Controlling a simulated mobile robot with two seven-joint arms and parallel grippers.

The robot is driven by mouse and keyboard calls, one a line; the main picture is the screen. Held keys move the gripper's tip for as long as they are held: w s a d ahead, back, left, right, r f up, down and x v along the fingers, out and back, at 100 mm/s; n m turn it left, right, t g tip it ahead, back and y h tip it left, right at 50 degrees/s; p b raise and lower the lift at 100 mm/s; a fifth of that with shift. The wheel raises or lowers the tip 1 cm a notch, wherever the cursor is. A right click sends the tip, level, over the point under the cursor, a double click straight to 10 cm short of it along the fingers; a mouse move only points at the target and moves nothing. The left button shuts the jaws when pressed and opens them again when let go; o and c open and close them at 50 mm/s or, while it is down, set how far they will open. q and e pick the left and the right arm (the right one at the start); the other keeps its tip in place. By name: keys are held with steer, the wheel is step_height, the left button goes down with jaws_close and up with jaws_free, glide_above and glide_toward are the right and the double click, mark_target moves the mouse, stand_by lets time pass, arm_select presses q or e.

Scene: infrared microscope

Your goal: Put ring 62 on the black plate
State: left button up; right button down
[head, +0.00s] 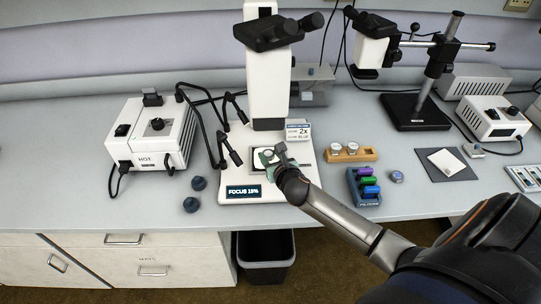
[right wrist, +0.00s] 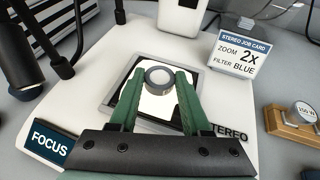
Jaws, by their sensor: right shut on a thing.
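My right gripper (right wrist: 159,80) has its green fingers shut on a grey ring (right wrist: 159,75) with a pale centre. Its number is not readable here. The ring is over the white middle of a dark-edged square plate (right wrist: 112,90) on the white microscope base (right wrist: 95,65). I cannot tell whether it touches the plate. In the head view my right gripper (head: 272,157) reaches in over the stage from the right and partly hides the plate. My left gripper is not in view.
The microscope column (head: 268,85) stands just behind the gripper. A job card (right wrist: 240,55) reads zoom 2x, filter blue. To the right are a wooden rack (head: 362,157) with round pieces and a blue filter holder (head: 360,197). Two dark knobs (head: 192,204) lie left of the base.

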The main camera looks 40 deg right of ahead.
steer(key=shift+f, duration=0.2)
steer(key=shift+c, duration=0.2)
jaws_free()
stand_by(0.4)
steer(key=shift+r, duration=0.15)
steer(key=shift+r+p, duration=1.6)
steer(key=shift+p, duration=0.55)
